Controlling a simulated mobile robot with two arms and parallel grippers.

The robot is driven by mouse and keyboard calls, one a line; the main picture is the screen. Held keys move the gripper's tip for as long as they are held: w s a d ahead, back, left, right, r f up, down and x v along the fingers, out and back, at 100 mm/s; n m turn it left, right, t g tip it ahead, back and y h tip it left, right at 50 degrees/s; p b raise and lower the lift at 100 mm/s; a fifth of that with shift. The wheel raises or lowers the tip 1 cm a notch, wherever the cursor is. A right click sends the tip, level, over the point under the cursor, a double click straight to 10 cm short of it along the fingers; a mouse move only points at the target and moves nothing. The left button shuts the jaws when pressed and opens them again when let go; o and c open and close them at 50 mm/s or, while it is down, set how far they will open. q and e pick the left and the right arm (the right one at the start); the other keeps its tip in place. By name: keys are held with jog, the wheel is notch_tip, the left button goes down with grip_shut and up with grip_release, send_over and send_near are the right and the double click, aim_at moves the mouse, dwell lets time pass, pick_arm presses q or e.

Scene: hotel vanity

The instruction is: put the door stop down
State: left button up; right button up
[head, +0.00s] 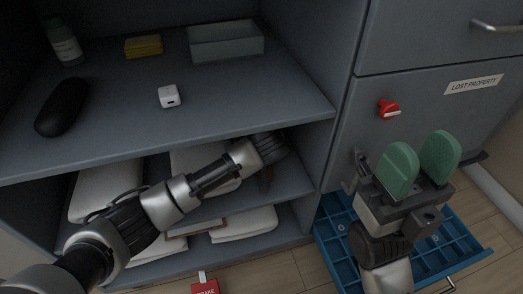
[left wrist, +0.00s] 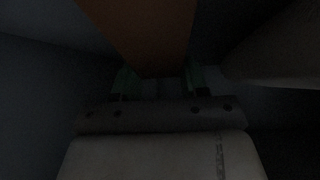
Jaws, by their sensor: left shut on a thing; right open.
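The door stop (left wrist: 140,35) shows in the left wrist view as a dark brown block, in dim light. My left gripper (left wrist: 160,80) is shut on it, with a green fingertip at each side. In the head view my left arm reaches into the lower shelf space, and its wrist hides most of the gripper. A small dark brown patch shows just below the wrist; I cannot tell whether it is the door stop. My right gripper (head: 419,166) is open and empty, its two green pads apart, above the blue drawer at the right.
Folded white linens (head: 245,224) lie on the lower shelves. The top shelf (head: 215,110) holds a black case (head: 62,107), a white cube (head: 169,96), yellow sponge (head: 143,46), grey tray (head: 225,42) and bottle (head: 64,43). A blue compartmented drawer (head: 345,262) stands out below a red knob (head: 389,109).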

pick_arm(q)
jog(key=shift+f, duration=0.3)
jog(key=shift+f, duration=0.1)
jog(key=o, duration=1)
jog(key=shift+o, duration=0.2)
